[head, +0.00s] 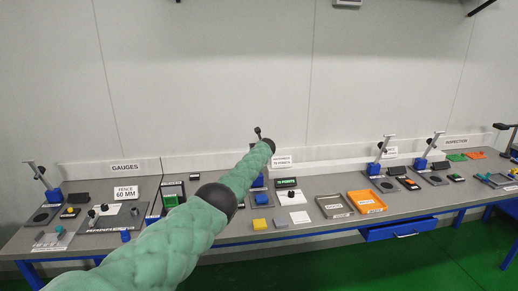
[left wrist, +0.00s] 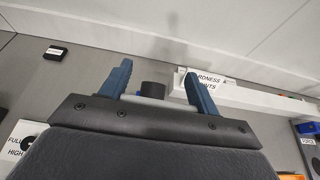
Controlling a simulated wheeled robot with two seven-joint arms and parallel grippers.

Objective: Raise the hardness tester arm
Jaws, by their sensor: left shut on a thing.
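The hardness tester stands at the middle of the bench behind my outstretched left arm. Its blue base (head: 258,182) shows beside my forearm, and a dark knob (head: 257,131) sticks up just past my wrist. In the left wrist view, the two blue fingers of my left gripper (left wrist: 158,70) stand either side of a dark round knob (left wrist: 153,89) with a pale bar below it. The gripper is shut on this tester arm knob. In the head view the fingers are hidden behind my wrist, as is most of the tester. My right gripper is in neither view.
A hardness sign (head: 282,161) stands right of my wrist. Similar testers stand at the left (head: 49,190) and right (head: 375,167). A wall is behind.

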